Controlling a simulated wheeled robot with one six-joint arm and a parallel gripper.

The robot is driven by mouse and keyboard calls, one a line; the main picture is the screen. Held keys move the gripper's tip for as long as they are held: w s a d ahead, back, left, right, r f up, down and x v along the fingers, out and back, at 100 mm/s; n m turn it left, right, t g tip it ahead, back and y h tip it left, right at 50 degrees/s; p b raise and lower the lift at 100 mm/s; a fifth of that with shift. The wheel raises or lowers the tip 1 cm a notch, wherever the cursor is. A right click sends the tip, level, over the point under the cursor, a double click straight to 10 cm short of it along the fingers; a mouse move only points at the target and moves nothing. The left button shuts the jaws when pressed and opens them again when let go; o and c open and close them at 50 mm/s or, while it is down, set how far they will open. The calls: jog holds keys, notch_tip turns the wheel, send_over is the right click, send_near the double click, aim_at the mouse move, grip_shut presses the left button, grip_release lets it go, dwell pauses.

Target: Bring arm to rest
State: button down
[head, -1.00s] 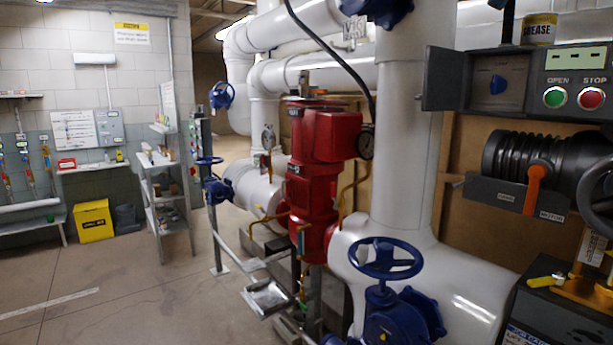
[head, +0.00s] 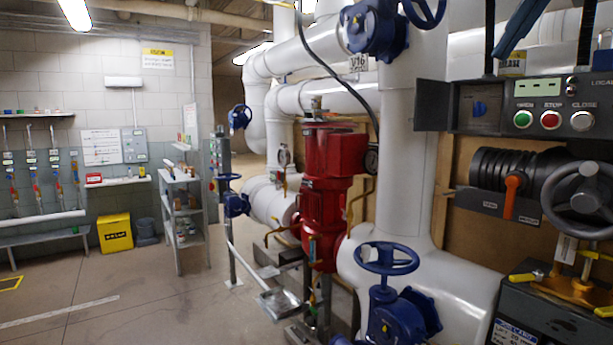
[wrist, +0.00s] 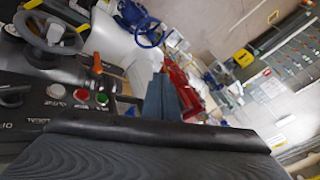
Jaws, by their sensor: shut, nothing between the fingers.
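My gripper (wrist: 163,98) shows in the wrist view as blue-grey fingers that are together, with nothing held. It is in the air, and the red pump and the valve room show beyond it in a tilted view. A dark housing fills the bottom of the wrist view. In the head view a dark blue, slanted piece at the top right edge may be part of my arm; I cannot tell for sure. The rest of the arm is out of view.
A control box (head: 533,118) with coloured buttons, a grey handwheel (head: 588,200) and an orange-handled lever (head: 512,195) stand close on the right. White pipes, the red pump (head: 325,200) and a blue valve wheel (head: 387,258) fill the middle. The floor (head: 150,290) at left is clear.

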jog(key=w+a+f+g+h, duration=0.1)
jog(key=w+a+f+g, duration=0.15)
jog(key=f, duration=1.45)
jog(key=w+a+f+g, duration=0.1)
jog(key=w+a+f, duration=0.2)
jog(key=f, duration=1.4)
jog(key=s+a+f+n, duration=0.1)
jog(key=s+a+f, duration=0.2)
jog(key=s+f, duration=0.2)
jog(key=s+a+f+n+g+h+b, duration=0.1)
jog(key=s+f, duration=0.4)
jog(key=f, duration=0.7)
jog(key=s+a+f+n, duration=0.2)
jog(key=s+a+f, duration=0.2)
jog(key=f, duration=0.5)
jog(key=shift+s+a+f+n+h, duration=0.15)
jog(key=shift+s+a+n+h, duration=0.2)
jog(key=shift+s, duration=0.6)
jog(key=shift+a+g, duration=0.1)
jog(key=shift+g, duration=0.15)
